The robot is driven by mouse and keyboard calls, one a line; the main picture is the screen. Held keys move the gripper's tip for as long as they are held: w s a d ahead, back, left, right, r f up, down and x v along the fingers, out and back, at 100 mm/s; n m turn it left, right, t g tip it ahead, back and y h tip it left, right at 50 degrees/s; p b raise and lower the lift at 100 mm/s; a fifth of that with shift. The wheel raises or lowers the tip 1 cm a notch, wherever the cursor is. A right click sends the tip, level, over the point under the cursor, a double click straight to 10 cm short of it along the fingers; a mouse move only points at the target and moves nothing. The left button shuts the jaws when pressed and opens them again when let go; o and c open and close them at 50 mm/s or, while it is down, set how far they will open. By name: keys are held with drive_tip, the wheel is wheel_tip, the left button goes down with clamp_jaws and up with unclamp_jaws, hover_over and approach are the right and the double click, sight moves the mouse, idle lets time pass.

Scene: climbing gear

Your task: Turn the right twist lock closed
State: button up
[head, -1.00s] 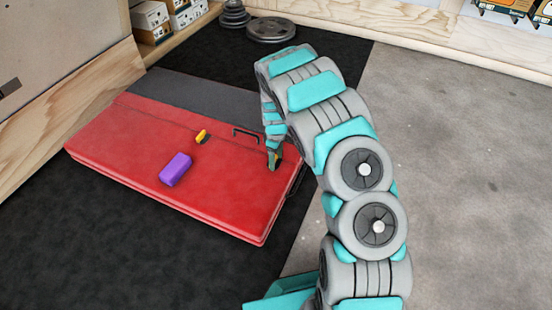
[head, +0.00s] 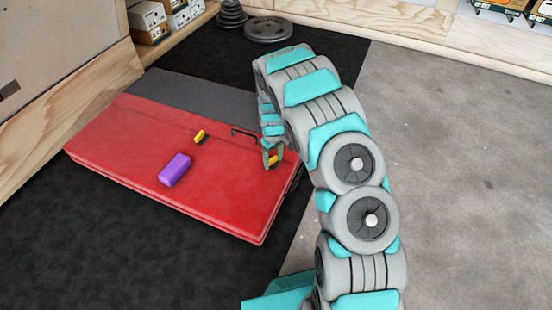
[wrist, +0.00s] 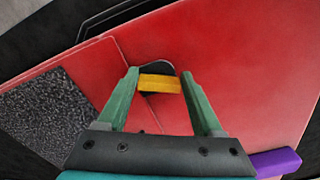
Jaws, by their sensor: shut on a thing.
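The right twist lock is a yellow tab (head: 273,160) on the right part of the red case (head: 225,205). In the wrist view the yellow tab (wrist: 160,83) lies crosswise between the green fingertips, on a dark base at a seam in the red top. My gripper (head: 270,161) points down at the case and is shut on the yellow tab, with one finger at each end of it. The left twist lock (head: 199,136), also yellow, sits further left on the same case. The fingers partly cover the right lock in the head view.
A purple block (head: 174,170) lies on the case, left of my gripper. A dark handle (head: 243,131) stands up between the two locks. Weight plates (head: 268,29) lie on the black mat behind. Bare grey floor (head: 460,170) is to the right.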

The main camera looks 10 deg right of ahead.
drive_tip(key=m, duration=0.3)
drive_tip(key=shift+w+d+m, duration=0.1)
drive_tip(key=shift+w+m, duration=0.1)
drive_tip(key=shift+m, duration=0.2)
drive_tip(key=m, duration=0.2)
drive_tip(key=shift+m+p, duration=0.3)
drive_tip(key=shift+m, duration=0.1)
drive_tip(key=m, duration=0.6)
drive_tip(key=shift+s+d, duration=0.1)
drive_tip(key=shift+s, duration=0.05)
drive_tip(key=shift+m, duration=0.3)
drive_tip(key=o, duration=0.9)
drive_tip(key=shift+o, duration=0.7)
drive_tip(key=shift+d, duration=0.2)
drive_tip(key=o, duration=0.3)
drive_tip(key=shift+a, duration=0.1)
